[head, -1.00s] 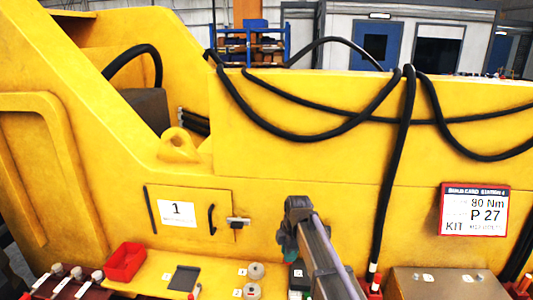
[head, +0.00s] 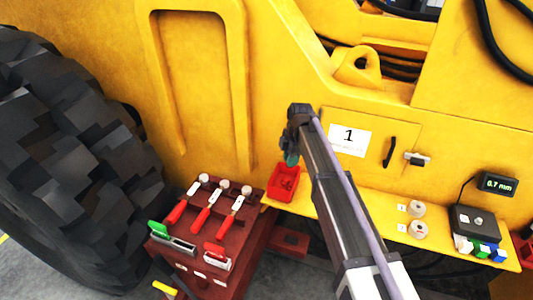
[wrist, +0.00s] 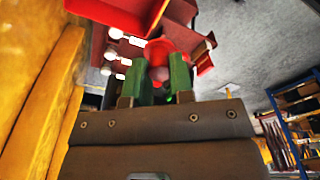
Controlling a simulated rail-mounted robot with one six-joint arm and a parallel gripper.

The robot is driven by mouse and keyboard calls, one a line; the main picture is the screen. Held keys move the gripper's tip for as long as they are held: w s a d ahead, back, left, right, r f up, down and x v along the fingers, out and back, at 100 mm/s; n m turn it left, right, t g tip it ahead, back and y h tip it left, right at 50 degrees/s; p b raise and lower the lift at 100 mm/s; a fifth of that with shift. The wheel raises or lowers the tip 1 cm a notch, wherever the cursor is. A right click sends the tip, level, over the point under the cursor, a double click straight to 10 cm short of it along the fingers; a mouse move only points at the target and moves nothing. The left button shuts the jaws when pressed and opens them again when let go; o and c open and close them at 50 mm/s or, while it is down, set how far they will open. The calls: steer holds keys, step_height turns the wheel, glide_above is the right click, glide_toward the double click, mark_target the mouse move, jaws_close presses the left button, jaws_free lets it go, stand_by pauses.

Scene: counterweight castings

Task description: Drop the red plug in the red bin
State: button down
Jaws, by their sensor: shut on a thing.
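The red bin (head: 274,193) stands at the left end of the yellow ledge in the head view. My gripper (head: 291,159) is just above the bin's back part in that picture; its height over the bin is hard to tell. In the wrist view the green fingers of my gripper (wrist: 165,82) are shut on the red plug (wrist: 161,47), a rounded red piece showing between and beyond the tips. In the head view the plug is not clearly visible.
A dark red cabinet (head: 262,240) with red-handled tools (head: 207,210) and a green-handled tool stands left of the bin. A large tyre (head: 70,160) is farther left. Grey round pieces (head: 417,229) and a gauge box (head: 475,221) sit on the ledge (head: 330,215) to the right.

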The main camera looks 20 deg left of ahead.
steer(key=w+a+f+n+b, duration=0.1)
steer(key=w+a+f+b, duration=0.1)
steer(key=a+f+b, duration=0.3)
steer(key=shift+w+a+f+n+b, duration=0.3)
steer(key=shift+f+b, duration=0.1)
steer(key=shift+f, duration=0.35)
steer(key=shift+r, duration=0.1)
